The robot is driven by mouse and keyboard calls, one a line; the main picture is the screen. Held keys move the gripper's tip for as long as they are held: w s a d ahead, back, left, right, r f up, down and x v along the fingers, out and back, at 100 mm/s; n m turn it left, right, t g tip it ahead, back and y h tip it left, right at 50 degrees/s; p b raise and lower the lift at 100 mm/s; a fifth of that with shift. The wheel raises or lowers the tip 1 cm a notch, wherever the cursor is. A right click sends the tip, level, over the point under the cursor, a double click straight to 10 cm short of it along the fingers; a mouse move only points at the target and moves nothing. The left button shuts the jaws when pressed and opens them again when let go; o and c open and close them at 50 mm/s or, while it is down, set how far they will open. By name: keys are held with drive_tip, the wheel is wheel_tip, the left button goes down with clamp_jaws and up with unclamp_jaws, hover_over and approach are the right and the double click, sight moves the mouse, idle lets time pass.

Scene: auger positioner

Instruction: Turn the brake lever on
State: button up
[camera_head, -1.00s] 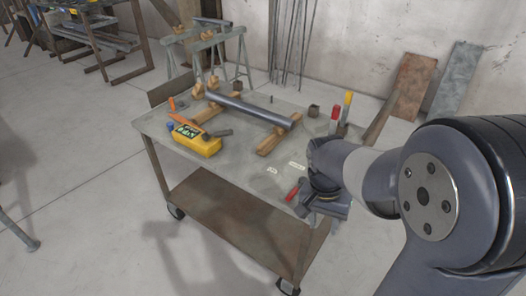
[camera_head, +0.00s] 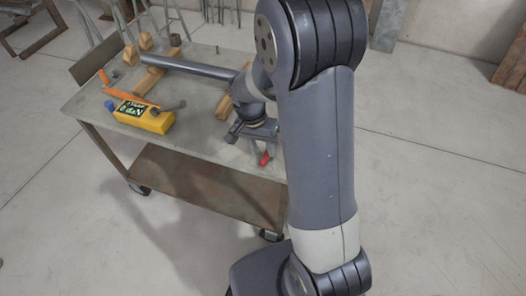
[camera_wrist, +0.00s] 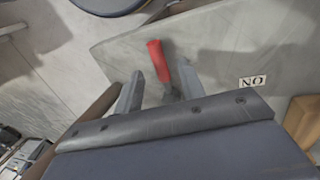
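The brake lever (camera_wrist: 155,59) has a red handle and a dark lower end. It is at the edge of the grey cart top (camera_wrist: 120,58) in the wrist view. In the head view its red handle (camera_head: 265,158) shows just beyond my gripper, partly hidden by it. My gripper (camera_wrist: 160,80) is open, and the lever appears between its two grey fingers. I cannot tell whether either finger touches it. A white label (camera_wrist: 253,82) reading ON, upside down in the wrist view, lies right of the lever.
On the cart top (camera_head: 85,103) lie a yellow box with a display (camera_head: 146,116), an orange tool (camera_head: 115,92) and a grey tube (camera_head: 187,67) on wooden blocks (camera_head: 148,80). A lower shelf (camera_head: 190,180) is below. The floor in front is clear.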

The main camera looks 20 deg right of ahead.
drive_tip(key=shift+s+d+f, duration=0.1)
drive_tip(key=shift+d+f, duration=0.05)
drive_tip(key=shift+f, duration=0.5)
drive_tip(key=shift+s+d+f, duration=0.1)
drive_tip(key=shift+f, duration=0.5)
drive_tip(key=shift+c, duration=0.5)
clamp_jaws()
